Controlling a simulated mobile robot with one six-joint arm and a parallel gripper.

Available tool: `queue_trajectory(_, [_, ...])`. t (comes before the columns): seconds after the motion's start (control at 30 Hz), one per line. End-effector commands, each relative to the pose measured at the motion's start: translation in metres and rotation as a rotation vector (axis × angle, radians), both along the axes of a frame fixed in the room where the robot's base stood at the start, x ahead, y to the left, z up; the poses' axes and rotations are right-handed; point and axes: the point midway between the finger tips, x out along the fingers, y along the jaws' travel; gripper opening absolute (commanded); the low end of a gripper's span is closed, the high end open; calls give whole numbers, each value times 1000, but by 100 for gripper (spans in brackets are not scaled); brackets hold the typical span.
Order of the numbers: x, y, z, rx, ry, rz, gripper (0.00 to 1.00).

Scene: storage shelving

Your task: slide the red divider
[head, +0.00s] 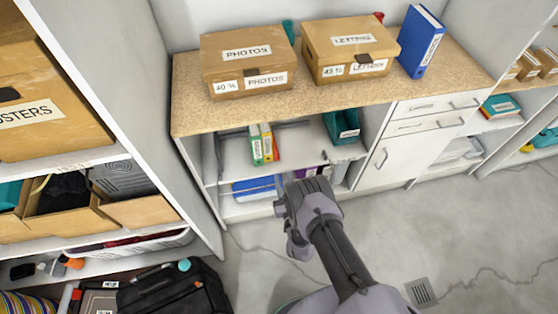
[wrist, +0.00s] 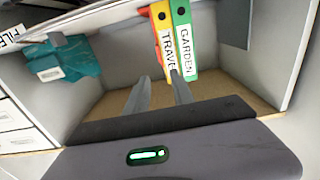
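A narrow red strip, which may be the red divider (wrist: 145,12), shows beside the yellow TRAVEL binder (wrist: 164,42) in the wrist view, at its left. In the head view a thin red edge (head: 276,148) shows right of the yellow binder (head: 267,143). The green GARDEN binder (wrist: 184,40) stands on the yellow binder's other side. My gripper (wrist: 159,76) is open and empty, its two fingers apart and pointing toward the binders. In the head view my gripper (head: 305,192) is in front of the cabinet's open shelves, its fingers not clearly visible.
A teal bin (head: 342,126) stands right of the binders on the same shelf; it also shows in the wrist view (wrist: 62,58). Blue and purple items lie on the shelf below. Boxes (head: 247,65) and a blue binder (head: 421,42) stand on the countertop. Shelf space between binders and bin looks clear.

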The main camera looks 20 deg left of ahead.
Motion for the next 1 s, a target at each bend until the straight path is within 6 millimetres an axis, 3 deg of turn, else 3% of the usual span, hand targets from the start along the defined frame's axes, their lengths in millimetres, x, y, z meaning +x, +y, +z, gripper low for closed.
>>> queue_trajectory(0.2, [56,34,-6,2,-3,-1,29])
queue_trajectory(0.4, [89,55,-4,1,-1,0,29])
queue_trajectory(0.8, [99,61,0,-1,0,0,29])
queue_trajectory(0.97, [99,61,0,-1,0,0,0])
queue_trajectory(1.0, [99,61,-1,-1,0,0,0])
